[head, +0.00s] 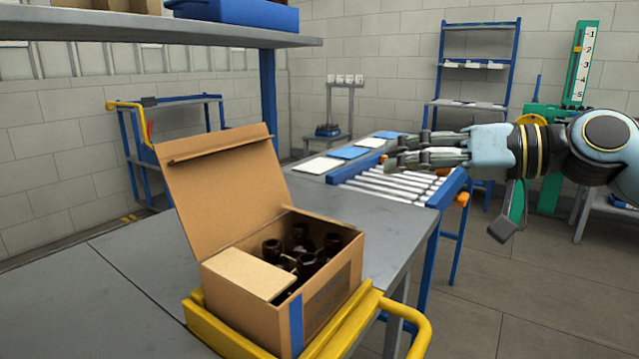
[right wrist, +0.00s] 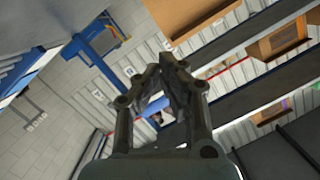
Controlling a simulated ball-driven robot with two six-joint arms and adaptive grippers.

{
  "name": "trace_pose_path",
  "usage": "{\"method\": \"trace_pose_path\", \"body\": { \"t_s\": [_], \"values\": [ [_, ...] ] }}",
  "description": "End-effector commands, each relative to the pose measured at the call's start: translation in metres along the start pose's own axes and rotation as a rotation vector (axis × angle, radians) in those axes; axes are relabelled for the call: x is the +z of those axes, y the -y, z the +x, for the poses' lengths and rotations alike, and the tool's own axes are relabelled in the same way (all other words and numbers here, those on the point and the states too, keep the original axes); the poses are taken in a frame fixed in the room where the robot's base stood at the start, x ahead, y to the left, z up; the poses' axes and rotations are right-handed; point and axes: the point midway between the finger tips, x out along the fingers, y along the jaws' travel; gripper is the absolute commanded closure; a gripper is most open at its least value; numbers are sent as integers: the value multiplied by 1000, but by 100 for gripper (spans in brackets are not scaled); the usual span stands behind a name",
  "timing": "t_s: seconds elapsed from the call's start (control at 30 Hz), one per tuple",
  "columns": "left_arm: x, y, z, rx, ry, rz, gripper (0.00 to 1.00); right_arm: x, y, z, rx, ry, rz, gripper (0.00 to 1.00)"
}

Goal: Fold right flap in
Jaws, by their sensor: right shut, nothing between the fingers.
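The cardboard box (head: 240,297) stands open on a yellow tray at the front of the grey table. Its tall lid (head: 226,185) stands up and leans back on the left. A tan flap (head: 247,273) lies folded in over the near-left part of the opening. Several dark amber bottles (head: 303,250) show in the uncovered part. A darker panel (head: 327,302) shows on the box's right side; I cannot tell whether it is the right flap hanging down. My right gripper (head: 392,152) is shut and empty, up and right of the box, apart from it. It also shows in the right wrist view (right wrist: 166,62).
The yellow tray (head: 352,328) has a raised handle at right. A roller conveyor (head: 390,185) lies behind the table, below my right gripper. A shelf (head: 150,30) overhangs at upper left with a blue bin (head: 235,12). Bare table (head: 130,280) lies left of the box.

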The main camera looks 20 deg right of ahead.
Motion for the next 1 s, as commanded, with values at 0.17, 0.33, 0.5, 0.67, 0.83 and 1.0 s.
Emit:
{"method": "trace_pose_path", "body": {
  "t_s": [0.17,0.33,0.5,0.67,0.83,1.0],
  "values": [
    [-1,0,-2,0,-1,0,100,8,-6,1,16,22,1,100],
    [4,4,-3,-4,6,2,100,8,-5,19,14,17,2,100],
    [2,4,-5,-4,3,2,100,8,-5,47,14,16,3,100],
    [0,4,-7,-4,0,2,100,8,-6,78,14,18,2,100],
    [-1,3,-8,-3,-1,1,100,23,-8,100,18,25,3,100],
    [-3,2,-8,-2,-4,1,100,43,-8,104,18,23,1,100]
  ]
}}
